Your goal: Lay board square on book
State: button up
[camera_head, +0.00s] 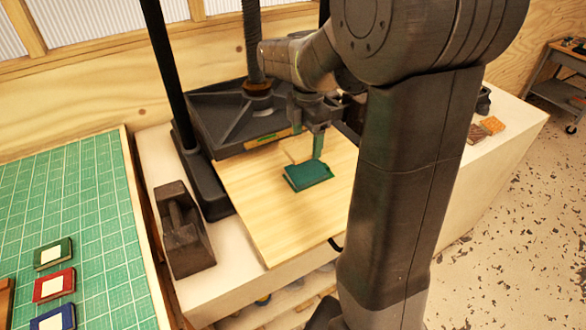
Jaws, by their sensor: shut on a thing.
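A green book (307,177) lies on a large pale wooden panel (260,205) on the bench. The board is just behind the book in the picture. I cannot tell whether it touches the book or overlaps it. My arm hides part of the panel's right side.
A dark press (195,120) with upright posts stands behind the panel. A dark metal block (183,230) sits to its left. Green, red and blue books (53,285) lie on a green mat (70,190). Small brown and orange pieces (485,130) lie at the bench's right end.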

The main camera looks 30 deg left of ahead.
aim_at(308, 143)
notch_tip(308, 143, down, 3)
jog(key=shift+w+f, duration=0.1)
jog(key=shift+w, duration=0.05)
jog(key=shift+f+p, duration=0.4)
jog(key=shift+f, duration=1.9)
jog(key=shift+f, duration=0.15)
jog(key=o, duration=1)
notch_tip(308, 143, up, 12)
jog(key=shift+r+b, duration=0.2)
jog(key=shift+b, duration=0.2)
